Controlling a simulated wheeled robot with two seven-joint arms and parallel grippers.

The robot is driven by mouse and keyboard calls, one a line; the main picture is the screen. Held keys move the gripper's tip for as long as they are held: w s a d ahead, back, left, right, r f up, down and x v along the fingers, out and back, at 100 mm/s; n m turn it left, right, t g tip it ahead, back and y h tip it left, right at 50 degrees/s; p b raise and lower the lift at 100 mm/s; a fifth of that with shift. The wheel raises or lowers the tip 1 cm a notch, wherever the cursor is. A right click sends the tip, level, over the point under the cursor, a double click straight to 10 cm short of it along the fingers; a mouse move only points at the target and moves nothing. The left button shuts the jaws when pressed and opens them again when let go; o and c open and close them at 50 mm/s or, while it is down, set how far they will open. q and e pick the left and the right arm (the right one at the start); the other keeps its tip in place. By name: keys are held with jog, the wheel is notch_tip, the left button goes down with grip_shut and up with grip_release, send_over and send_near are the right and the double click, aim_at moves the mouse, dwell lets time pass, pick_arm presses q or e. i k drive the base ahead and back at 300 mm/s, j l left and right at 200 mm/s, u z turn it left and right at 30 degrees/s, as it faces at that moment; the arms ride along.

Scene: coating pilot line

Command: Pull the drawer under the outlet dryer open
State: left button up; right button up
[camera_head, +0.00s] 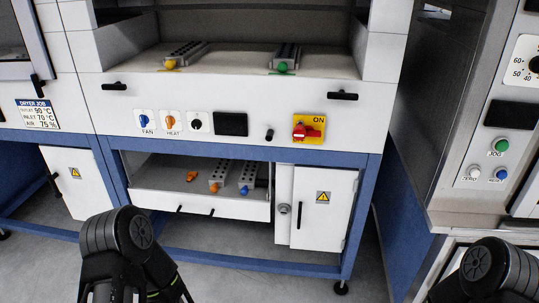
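The dryer (270,112) stands at the centre, on a blue frame. Under its control panel is a white drawer (238,208) with small dark handle parts on its front. Its inside shows from above, below the blue beam. In it are a loose orange piece (191,176), a grey block with an orange end (219,174) and a grey block with a blue end (247,177). I cannot tell how far out the drawer is. Black joints of my left and right arms show at the lower left and lower right, both apart from the drawer. Neither gripper's fingertips can be made out.
A white cabinet door (318,218) with a warning sign and a black handle is right of the drawer. Above are a red ON switch (306,131) and several panel controls. A steel machine (455,120) stands at the right. Grey floor (225,278) is free in front.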

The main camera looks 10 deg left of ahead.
aim_at(160, 184)
jog(key=i+j, duration=0.2)
jog(key=i, duration=0.3)
jog(key=i+j, duration=0.2)
jog(key=i, duration=0.35)
jog(key=i+j, duration=0.2)
jog(key=i, duration=0.3)
